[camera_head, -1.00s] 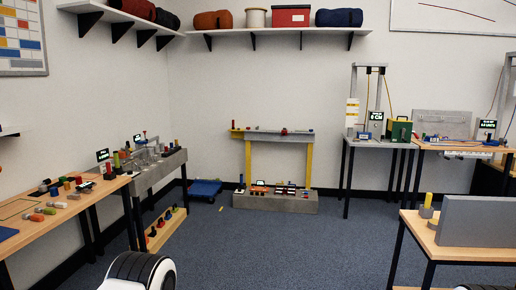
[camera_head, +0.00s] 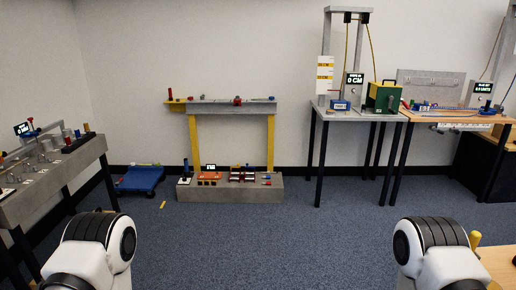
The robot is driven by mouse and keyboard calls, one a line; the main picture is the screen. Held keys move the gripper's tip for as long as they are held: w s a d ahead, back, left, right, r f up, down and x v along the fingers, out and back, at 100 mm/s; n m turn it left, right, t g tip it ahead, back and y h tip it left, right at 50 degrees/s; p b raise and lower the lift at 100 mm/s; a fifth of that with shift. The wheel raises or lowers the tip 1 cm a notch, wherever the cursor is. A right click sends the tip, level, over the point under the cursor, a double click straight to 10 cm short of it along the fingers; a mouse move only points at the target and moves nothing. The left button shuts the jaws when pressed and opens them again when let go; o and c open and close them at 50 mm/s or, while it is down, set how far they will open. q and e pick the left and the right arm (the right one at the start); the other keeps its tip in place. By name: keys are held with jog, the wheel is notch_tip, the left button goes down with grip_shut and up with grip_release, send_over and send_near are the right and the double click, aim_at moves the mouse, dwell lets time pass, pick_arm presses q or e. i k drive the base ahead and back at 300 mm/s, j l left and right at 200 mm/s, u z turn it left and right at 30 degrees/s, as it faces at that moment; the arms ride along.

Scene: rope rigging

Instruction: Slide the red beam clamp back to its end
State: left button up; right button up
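A grey beam (camera_head: 215,107) on two yellow posts (camera_head: 194,143) stands against the back wall, with a concrete base below. A small red piece (camera_head: 238,101) sits on the beam right of its middle; it looks like the red clamp, but it is small at this distance. A dark red upright piece (camera_head: 170,94) stands at the beam's yellow left end. Both my arms show only as white and black links at the bottom of the view. Neither gripper is in view, and both arms are well short of the beam.
A blue wheeled cart (camera_head: 139,179) is on the floor left of the base (camera_head: 225,190), which holds several small devices. A grey bench (camera_head: 50,180) is at left. A table with a hoist frame (camera_head: 325,60) is at right. Blue carpet ahead is clear.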

aim_at(237, 101)
jog(key=i, duration=3.5)
